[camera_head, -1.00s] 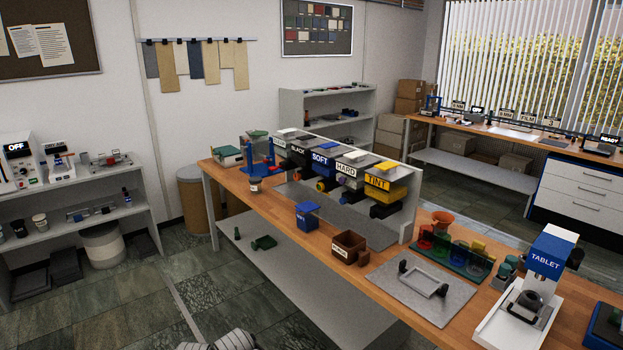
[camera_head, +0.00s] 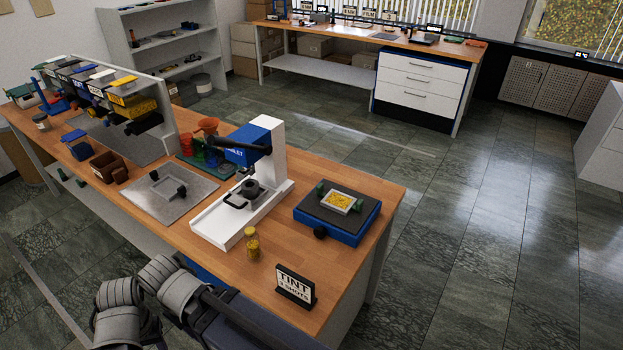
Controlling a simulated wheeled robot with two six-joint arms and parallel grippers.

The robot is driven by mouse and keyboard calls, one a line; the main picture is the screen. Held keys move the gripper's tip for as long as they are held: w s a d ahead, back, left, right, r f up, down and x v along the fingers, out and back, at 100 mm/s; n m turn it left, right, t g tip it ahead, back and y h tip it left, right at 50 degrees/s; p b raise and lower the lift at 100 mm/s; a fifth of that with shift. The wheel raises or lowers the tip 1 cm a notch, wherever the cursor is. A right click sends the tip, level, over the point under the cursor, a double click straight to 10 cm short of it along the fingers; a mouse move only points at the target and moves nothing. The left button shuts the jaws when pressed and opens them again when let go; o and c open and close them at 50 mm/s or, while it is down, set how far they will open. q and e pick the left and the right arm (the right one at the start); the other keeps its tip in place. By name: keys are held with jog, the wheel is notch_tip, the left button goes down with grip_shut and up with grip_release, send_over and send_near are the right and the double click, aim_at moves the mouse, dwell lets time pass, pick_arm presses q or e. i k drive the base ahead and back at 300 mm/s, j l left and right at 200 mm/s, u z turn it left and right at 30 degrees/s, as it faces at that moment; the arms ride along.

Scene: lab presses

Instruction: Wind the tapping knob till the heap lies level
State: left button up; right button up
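The tapping knob (camera_head: 320,232) is a small black knob on the near side of a blue box (camera_head: 333,235) with a dark top, at the right end of the wooden bench. On the dark top lies a pale square frame (camera_head: 328,198) between two green blocks. The heap (camera_head: 340,200) is yellow granules inside this frame; its exact surface shape is too small to tell. Grey and dark links of my arms show at the bottom left, apart from the knob. I cannot make out the fingers of either gripper in view.
A white press marked TABLET (camera_head: 262,150) stands left of the blue box. A yellow jar (camera_head: 252,243) and a black TINT sign (camera_head: 295,287) stand near the bench's front edge. A grey plate (camera_head: 168,195) lies farther left. Open tiled floor lies right of the bench.

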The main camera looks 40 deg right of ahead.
aim_at(319, 232)
jog(key=k+l, duration=0.15)
jog(key=l, duration=0.2)
jog(key=k+l, duration=0.2)
jog(key=l, duration=0.2)
jog(key=k+l, duration=0.15)
jog(key=l, duration=0.2)
jog(key=k+l, duration=0.2)
jog(key=l, duration=0.2)
jog(key=k+l, duration=0.15)
jog(key=l, duration=0.2)
jog(key=k+l, duration=0.2)
jog(key=l, duration=0.2)
